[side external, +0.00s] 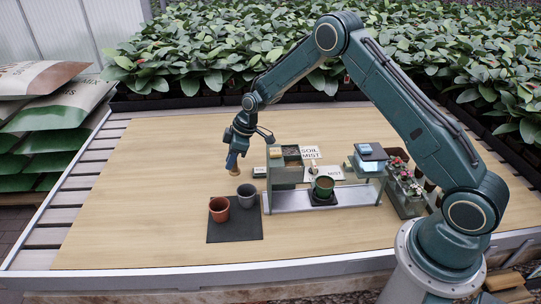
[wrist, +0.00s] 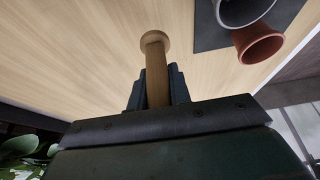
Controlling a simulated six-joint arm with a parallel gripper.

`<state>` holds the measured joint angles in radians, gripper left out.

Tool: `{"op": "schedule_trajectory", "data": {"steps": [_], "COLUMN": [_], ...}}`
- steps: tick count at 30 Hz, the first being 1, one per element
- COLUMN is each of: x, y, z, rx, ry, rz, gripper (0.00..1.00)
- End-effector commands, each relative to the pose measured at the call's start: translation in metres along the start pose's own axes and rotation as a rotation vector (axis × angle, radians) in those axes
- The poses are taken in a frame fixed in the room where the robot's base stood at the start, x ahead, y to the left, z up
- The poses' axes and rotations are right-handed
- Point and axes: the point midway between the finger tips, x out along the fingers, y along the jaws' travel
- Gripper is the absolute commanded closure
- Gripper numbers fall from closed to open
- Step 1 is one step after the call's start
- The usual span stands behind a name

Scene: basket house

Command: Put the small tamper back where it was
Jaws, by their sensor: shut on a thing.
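My gripper (side external: 235,150) is shut on the small tamper (wrist: 155,68), a wooden stick with a round, wider end. In the wrist view the fingers (wrist: 157,92) close around its shaft, and the round end points away from the gripper. In the side view the tamper (side external: 232,168) hangs below the fingers, left of the shelf stand and behind the pots. I cannot tell whether its lower end touches the table. No empty place for the tamper can be made out clearly.
A terracotta pot (side external: 219,209) and a grey pot (side external: 247,195) stand on a dark mat (side external: 235,230). Flower trays (side external: 405,190) lie beyond. The table's left side is clear.

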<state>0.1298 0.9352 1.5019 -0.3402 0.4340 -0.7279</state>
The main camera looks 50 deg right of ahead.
Motion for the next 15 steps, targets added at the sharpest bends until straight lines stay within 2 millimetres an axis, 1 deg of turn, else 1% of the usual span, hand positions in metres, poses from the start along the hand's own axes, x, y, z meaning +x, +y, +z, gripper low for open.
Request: {"op": "schedule_trajectory", "data": {"steps": [10, 15], "x": [0.033, 0.038], "y": [0.0, 0.0], "z": [0.014, 0.016], "rx": [0.001, 0.0], "ry": [-0.002, 0.0], "rz": [-0.002, 0.001], "gripper": [0.98, 0.98]}}
